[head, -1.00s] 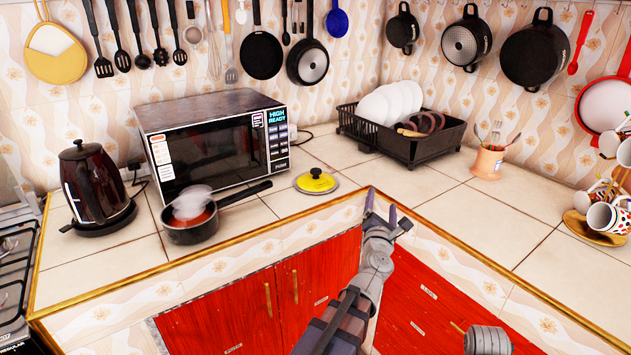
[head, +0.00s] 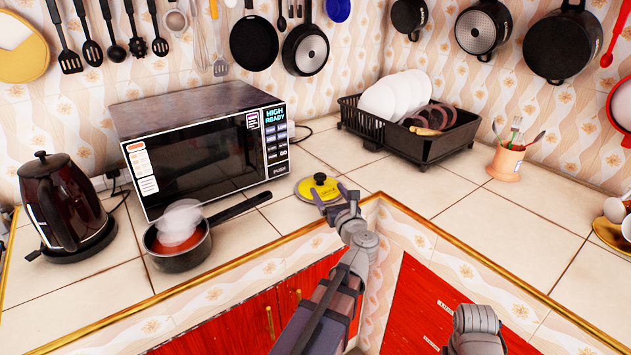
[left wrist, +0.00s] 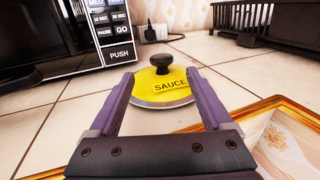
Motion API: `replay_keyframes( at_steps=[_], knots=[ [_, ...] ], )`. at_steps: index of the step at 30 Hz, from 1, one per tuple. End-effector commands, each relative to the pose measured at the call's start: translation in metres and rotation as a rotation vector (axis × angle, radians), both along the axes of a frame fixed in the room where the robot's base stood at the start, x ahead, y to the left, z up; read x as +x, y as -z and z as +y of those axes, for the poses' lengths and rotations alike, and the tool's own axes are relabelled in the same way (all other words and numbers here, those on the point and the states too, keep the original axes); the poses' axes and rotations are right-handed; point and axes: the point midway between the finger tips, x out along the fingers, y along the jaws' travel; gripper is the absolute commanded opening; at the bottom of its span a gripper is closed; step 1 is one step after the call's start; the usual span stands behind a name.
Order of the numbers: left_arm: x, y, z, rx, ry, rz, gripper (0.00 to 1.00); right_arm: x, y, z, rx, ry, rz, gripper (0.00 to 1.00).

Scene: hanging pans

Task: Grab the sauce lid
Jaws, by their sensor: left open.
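The sauce lid (head: 318,188) is a round yellow lid with a metal rim and a black knob. It lies flat on the tiled counter, right of the microwave. In the left wrist view the lid (left wrist: 164,84) shows the word SAUCE and lies ahead, between the two purple fingers. My left gripper (head: 335,192) is open and empty, at the near side of the lid, and in the head view it covers part of the lid's right edge. In the left wrist view the left gripper's fingers (left wrist: 163,100) are spread wide. My right gripper cannot be made out.
A saucepan (head: 180,258) of steaming red sauce stands left of the lid, its handle pointing toward the lid. The microwave (head: 205,145) stands behind. A black dish rack (head: 440,148) with plates is at the back right. The gold-trimmed counter edge (head: 260,252) runs in front.

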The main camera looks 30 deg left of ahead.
Motion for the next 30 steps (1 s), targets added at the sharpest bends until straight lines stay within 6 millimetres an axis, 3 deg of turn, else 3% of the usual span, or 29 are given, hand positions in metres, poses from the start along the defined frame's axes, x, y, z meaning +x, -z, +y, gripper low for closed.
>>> replay_keyframes(
  at_steps=[20, 30],
  knots=[
    [0.021, -0.001, 0.024, -0.002, -0.003, -0.001, 0.83, 0.000, -0.001, 0.000, 0.000, 0.000, 0.000, 0.50],
    [0.052, -0.003, 0.055, -0.001, -0.002, -0.002, 0.83, 0.000, -0.003, 0.000, 0.000, 0.000, 0.000, 0.50]
  ],
)
